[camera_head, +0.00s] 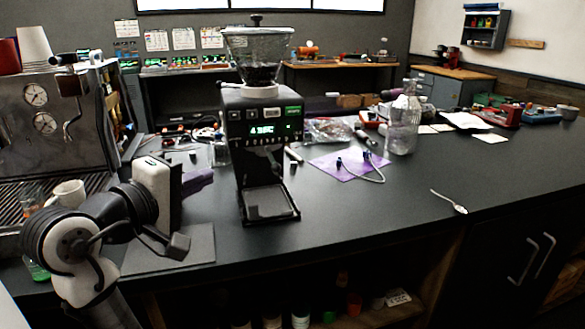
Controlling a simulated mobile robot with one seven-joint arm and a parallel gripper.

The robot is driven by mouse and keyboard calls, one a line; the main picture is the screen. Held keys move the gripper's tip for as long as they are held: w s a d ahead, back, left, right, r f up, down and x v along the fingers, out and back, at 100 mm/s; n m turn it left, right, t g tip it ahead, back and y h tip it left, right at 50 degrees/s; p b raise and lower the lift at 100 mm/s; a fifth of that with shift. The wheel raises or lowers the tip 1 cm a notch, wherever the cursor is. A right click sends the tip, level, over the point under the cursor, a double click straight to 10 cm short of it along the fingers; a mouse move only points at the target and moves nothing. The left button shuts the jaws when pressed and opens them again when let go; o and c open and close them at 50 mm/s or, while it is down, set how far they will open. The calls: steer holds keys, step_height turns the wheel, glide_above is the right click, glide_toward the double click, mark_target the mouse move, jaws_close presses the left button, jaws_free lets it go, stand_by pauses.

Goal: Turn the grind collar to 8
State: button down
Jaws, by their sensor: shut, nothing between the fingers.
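The coffee grinder (240,165) stands upright on the dark counter, near the middle of the view. A clear hopper (257,50) with dark beans sits on top of it. The grind collar (260,92) shows as a pale ring between hopper and body, with a small lever at its left. Its numbers are too small to read. A lit green display is on the grinder's front. My gripper (178,245) is at the lower left, shut and empty, over the counter's front part. It is well below the collar and to its left, apart from the grinder.
A steel espresso machine (60,120) with cups stands at the left. A dark mat (185,250) lies beneath my gripper. The counter's front right is mostly clear.

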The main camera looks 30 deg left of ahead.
steer(key=p, duration=0.2)
glide_toward(271, 161)
steer(key=w+a, duration=0.3)
steer(key=a, duration=0.1)
steer(key=w+d, duration=0.3)
steer(key=shift+f+p, duration=0.3)
steer(key=shift+f, duration=0.05)
